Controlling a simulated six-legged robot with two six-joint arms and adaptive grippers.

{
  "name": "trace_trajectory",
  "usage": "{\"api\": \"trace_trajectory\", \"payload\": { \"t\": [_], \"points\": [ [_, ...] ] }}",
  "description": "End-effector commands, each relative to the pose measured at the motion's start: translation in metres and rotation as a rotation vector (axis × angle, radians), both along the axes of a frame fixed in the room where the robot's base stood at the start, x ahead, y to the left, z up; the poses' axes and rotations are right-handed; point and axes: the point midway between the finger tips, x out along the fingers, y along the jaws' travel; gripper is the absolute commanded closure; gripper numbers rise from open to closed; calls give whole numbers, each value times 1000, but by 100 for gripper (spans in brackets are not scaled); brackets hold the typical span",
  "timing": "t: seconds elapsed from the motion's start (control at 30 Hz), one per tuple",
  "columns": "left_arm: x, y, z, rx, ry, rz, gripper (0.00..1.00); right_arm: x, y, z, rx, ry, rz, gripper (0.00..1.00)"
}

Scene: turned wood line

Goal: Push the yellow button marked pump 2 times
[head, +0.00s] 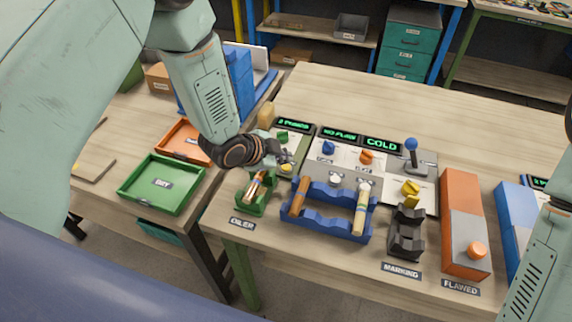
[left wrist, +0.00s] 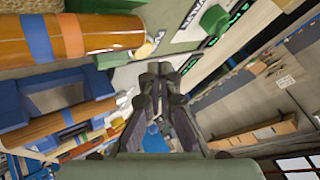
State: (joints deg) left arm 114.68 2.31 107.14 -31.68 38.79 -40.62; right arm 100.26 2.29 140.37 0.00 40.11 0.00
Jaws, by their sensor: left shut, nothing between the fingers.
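My left gripper (head: 280,157) is shut and empty, with its fingertips at the near left panel beside the green oiler holder. In the left wrist view its closed fingers (left wrist: 160,82) point into the scene. A small yellow button (head: 287,168) shows right at the fingertips, partly hidden by them; I cannot tell whether they touch it. The pump label is not readable. A green knob (head: 283,136) sits behind it on the same panel, below a lit green display (head: 293,124) whose text is too small to read surely. My right gripper is out of view.
A green holder (head: 250,200) with sticks stands close below the gripper. A blue rack (head: 325,226) with turned pieces is to its right. Panels with blue and orange knobs, a blue-ball lever (head: 411,146) and a black stand (head: 406,232) lie further right. A green tray (head: 162,184) is left.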

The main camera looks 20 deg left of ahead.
Motion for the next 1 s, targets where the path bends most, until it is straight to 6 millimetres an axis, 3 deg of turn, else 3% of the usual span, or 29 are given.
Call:
{"api": "trace_trajectory", "payload": {
  "t": [0.5, 1.0],
  "points": [
    [0, 0, 47, 1, -1, 0, 100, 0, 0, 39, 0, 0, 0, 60],
    [0, 0, 47, 0, 0, 0, 100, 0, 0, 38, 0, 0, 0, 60]
  ]
}}
